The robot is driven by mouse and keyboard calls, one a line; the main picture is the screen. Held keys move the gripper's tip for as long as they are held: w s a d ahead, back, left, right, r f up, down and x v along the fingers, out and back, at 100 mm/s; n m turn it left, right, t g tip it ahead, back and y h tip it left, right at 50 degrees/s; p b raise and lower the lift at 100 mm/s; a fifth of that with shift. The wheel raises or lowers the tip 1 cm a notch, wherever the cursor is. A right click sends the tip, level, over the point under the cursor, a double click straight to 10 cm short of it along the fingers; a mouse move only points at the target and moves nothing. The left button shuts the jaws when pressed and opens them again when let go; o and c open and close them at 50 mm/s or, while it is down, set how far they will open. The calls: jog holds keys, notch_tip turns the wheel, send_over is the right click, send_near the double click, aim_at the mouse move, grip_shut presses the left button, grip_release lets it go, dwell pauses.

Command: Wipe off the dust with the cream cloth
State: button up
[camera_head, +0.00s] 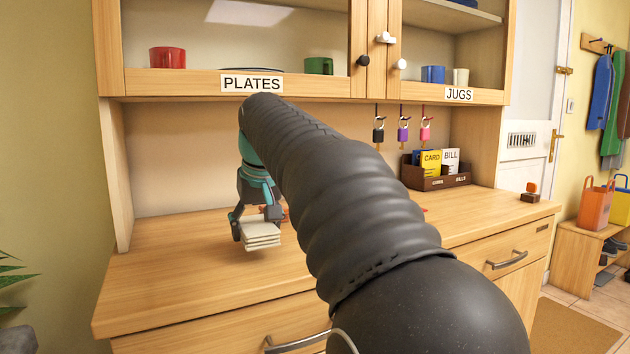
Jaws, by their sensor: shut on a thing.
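My gripper (256,217) is at the left part of the wooden counter, pointing down. It is shut on the cream cloth (261,236), which looks like a small folded stack of layers. The cloth is at or just above the counter top; I cannot tell if it touches. My dark arm crosses the middle of the view and hides part of the counter behind it. I cannot make out any dust on the visible counter.
The wooden counter (165,270) is clear at the left. A brown box with cards (435,178) stands at the back right. A small stamp-like object (529,194) is near the right end. Padlocks (403,132) hang below the cupboard (330,83). A small red thing peeks out behind my gripper.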

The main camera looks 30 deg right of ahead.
jog(key=shift+r, duration=2.45)
